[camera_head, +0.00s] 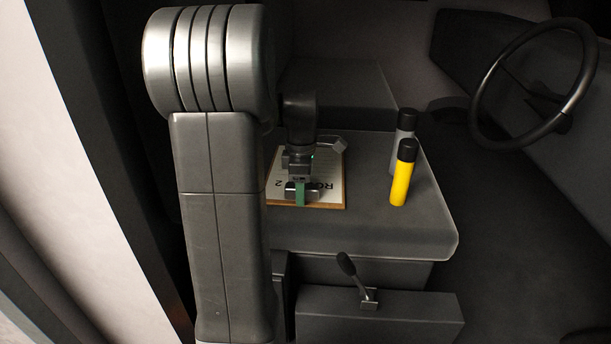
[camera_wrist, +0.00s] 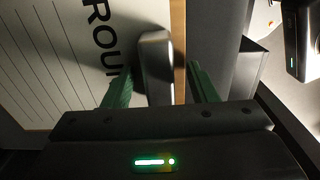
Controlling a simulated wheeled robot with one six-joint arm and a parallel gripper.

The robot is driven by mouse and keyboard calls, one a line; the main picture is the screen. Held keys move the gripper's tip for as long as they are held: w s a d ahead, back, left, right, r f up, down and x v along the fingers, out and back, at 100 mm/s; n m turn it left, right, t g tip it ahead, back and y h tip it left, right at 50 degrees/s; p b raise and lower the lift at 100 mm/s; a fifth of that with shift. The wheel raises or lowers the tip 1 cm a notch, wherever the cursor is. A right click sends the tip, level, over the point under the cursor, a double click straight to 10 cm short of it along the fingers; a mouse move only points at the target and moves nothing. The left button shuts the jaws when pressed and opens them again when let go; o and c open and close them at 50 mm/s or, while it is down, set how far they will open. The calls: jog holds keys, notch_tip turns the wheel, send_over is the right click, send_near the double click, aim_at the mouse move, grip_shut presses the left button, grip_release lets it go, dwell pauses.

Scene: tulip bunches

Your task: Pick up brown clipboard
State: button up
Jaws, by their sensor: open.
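The brown clipboard (camera_head: 336,207) lies flat on the dark seat with a white sheet printed in black on it. In the wrist view its brown edge strip (camera_wrist: 179,45) and a grey metal clip (camera_wrist: 155,65) at that edge show. My gripper (camera_head: 301,193) is over the clipboard's near edge, pointing down. In the wrist view my gripper (camera_wrist: 161,88) is open, one green finger on the paper side and the other past the board's edge, with the clip between them. I cannot tell whether the fingers touch the board. My arm hides the clipboard's left part in the head view.
A yellow bottle (camera_head: 402,178) with a black cap and a grey bottle (camera_head: 401,150) stand to the right on the seat (camera_head: 425,222). A lever (camera_head: 350,275) is below the seat's front edge. A steering wheel (camera_head: 484,98) is at the right.

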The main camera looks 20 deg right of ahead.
grip_shut()
jog(key=shift+r, duration=0.15)
